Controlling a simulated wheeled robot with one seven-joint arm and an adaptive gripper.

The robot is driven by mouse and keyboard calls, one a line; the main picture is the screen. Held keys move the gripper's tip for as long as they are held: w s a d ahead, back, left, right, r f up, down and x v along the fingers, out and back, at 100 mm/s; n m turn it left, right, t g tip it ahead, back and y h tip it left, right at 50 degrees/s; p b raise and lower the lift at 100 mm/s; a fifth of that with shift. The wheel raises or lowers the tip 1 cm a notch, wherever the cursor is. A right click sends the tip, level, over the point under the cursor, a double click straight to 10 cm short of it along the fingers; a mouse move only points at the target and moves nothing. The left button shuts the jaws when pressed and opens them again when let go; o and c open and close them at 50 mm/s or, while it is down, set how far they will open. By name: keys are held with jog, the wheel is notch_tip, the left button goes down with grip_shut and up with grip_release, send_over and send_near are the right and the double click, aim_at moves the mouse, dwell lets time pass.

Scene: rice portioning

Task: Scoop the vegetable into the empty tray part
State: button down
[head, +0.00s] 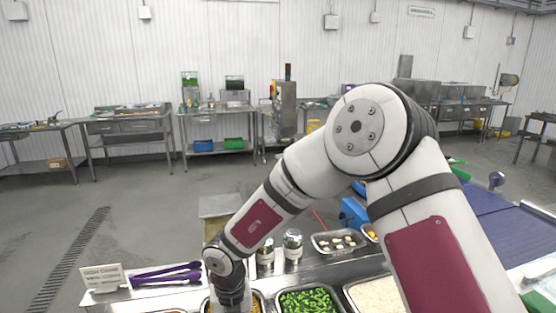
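A metal container (281,291) at the bottom edge of the head view holds a chopped green vegetable (308,301). Left of it, another container holds something yellow (256,304), largely hidden behind my wrist. Right of the green vegetable is a container of white rice (376,295), partly covered by my arm. My arm reaches down to the left, with its wrist over the yellow food. My gripper is below the picture's edge, so its state and anything it holds are hidden. No tray with an empty part can be made out.
Two jars (292,244) and a metal tray (320,245) with pale pieces stand behind the containers. A blue conveyor (497,226) is at the right.

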notch_tip(320, 180, up, 8)
jog(key=p, duration=0.3)
jog(key=shift+s, duration=0.1)
jog(key=f+b, duration=0.1)
jog(key=f, duration=0.2)
jog(key=f+b, duration=0.2)
jog(key=f, duration=0.1)
jog(key=f+b, duration=0.1)
jog(key=f, duration=0.2)
jog(key=shift+w+f, duration=0.2)
jog(key=shift+w, duration=0.1)
jog(key=s, duration=0.2)
jog(key=s+d+p, duration=0.1)
jog(key=shift+s+r, duration=0.25)
jog(key=shift+s, duration=0.15)
jog(key=shift+s+f, duration=0.1)
